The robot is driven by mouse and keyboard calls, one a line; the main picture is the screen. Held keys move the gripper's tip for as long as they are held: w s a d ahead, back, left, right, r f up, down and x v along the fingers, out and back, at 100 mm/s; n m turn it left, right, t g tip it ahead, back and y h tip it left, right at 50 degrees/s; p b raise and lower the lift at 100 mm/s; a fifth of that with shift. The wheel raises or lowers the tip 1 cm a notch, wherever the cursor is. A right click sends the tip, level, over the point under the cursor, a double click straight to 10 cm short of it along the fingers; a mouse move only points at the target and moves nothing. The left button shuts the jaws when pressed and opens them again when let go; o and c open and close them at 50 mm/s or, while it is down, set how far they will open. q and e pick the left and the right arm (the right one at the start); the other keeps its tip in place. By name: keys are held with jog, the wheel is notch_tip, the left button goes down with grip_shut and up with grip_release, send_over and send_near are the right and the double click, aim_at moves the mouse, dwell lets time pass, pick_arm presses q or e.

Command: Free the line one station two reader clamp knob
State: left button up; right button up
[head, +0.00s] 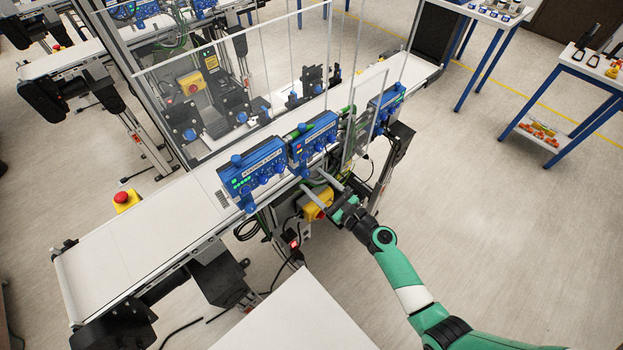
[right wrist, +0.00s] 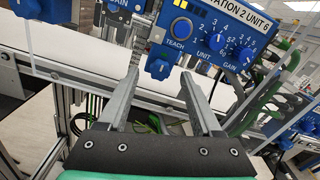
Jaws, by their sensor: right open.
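The station two reader (head: 316,138) is a blue box on the near side of the belt conveyor, the middle one of three. In the right wrist view its panel (right wrist: 208,33) reads "STATION 2 UNIT 6", with a teach button and UNIT and GAIN dials. A blue knob (right wrist: 160,67) with a pale mark hangs at its lower left, which looks like the clamp knob. My right gripper (head: 312,180) is open below the reader. In the right wrist view its fingers (right wrist: 161,75) lie either side of the knob; whether they touch it cannot be told. My left gripper is not in view.
The station one reader (head: 252,171) stands to the left and another blue reader (head: 387,103) to the right. Clear guard panels (head: 368,112) rise close by. Green cables (right wrist: 245,105) hang right of the fingers. A yellow box (head: 318,205) sits under the conveyor (head: 150,245).

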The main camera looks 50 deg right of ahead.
jog(key=shift+w, duration=1.05)
grip_shut()
